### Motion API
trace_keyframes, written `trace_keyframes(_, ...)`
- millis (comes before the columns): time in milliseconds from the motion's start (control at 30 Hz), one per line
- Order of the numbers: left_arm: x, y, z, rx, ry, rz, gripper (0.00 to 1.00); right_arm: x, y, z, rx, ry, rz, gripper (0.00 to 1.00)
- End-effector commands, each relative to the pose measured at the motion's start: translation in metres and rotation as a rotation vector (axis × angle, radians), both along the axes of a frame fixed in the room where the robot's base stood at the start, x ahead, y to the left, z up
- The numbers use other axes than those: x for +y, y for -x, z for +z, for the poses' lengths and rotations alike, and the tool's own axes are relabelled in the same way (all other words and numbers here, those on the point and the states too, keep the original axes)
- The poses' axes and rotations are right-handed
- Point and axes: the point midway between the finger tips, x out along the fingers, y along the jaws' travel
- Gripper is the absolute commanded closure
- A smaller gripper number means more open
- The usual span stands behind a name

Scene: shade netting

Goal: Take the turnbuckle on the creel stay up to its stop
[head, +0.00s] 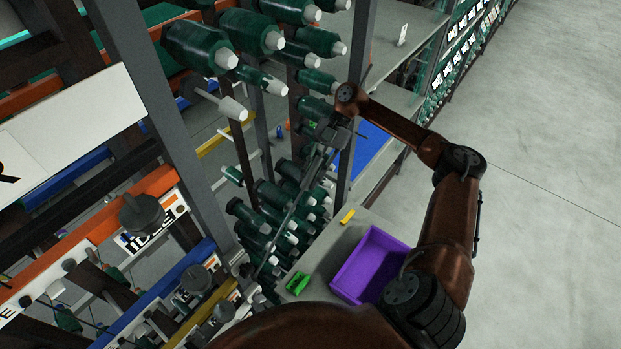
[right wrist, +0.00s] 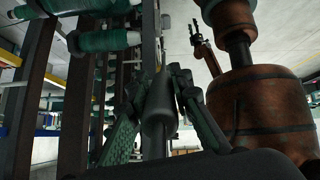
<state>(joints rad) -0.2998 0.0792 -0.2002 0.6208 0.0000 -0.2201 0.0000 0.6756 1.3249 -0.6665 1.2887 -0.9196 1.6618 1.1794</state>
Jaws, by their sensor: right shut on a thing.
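The creel stay (head: 287,216) is a thin grey rod running diagonally in front of the green bobbins. The turnbuckle (right wrist: 158,112) shows in the right wrist view as a grey rounded body between my fingers. My right gripper (head: 330,140) is at the upper part of the stay; it also shows in the right wrist view (right wrist: 160,115), shut on the turnbuckle with a finger on each side. The turnbuckle's ends and its stop cannot be made out. My left arm seems to show small in the right wrist view, with a dark tip (right wrist: 197,35) too small to read.
Green bobbins (head: 197,46) on pegs crowd the rack around the stay. A grey upright (head: 165,110) stands left of it. A purple bin (head: 371,266), a green object (head: 297,283) and a yellow object (head: 347,216) are on the grey shelf below. The floor (head: 555,200) at right is clear.

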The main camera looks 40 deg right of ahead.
Motion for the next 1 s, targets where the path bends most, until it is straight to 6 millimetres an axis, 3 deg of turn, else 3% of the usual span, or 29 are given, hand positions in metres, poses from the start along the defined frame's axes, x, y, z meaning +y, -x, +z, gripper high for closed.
trace_keyframes(233, 0.000, 0.000, 0.000, 0.000, 0.000, 0.000, 0.60, 0.000, 0.000, 0.001, -0.002, 0.000, 0.001, 1.00)
trace_keyframes(267, 0.000, 0.000, 0.000, 0.000, 0.000, 0.000, 0.60, 0.000, 0.000, 0.001, -0.002, 0.000, 0.001, 0.79)
trace_keyframes(500, 0.000, 0.000, 0.000, 0.000, 0.000, 0.000, 0.60, 0.000, 0.000, 0.001, -0.002, 0.000, 0.000, 0.63)
trace_keyframes(800, 0.004, 0.003, 0.000, 0.003, -0.004, 0.001, 0.60, -0.002, -0.001, 0.002, -0.001, 0.001, 0.001, 0.63)
trace_keyframes(1000, 0.002, 0.001, 0.000, 0.002, -0.002, 0.000, 0.60, -0.019, -0.005, 0.020, -0.004, 0.001, -0.002, 0.63)
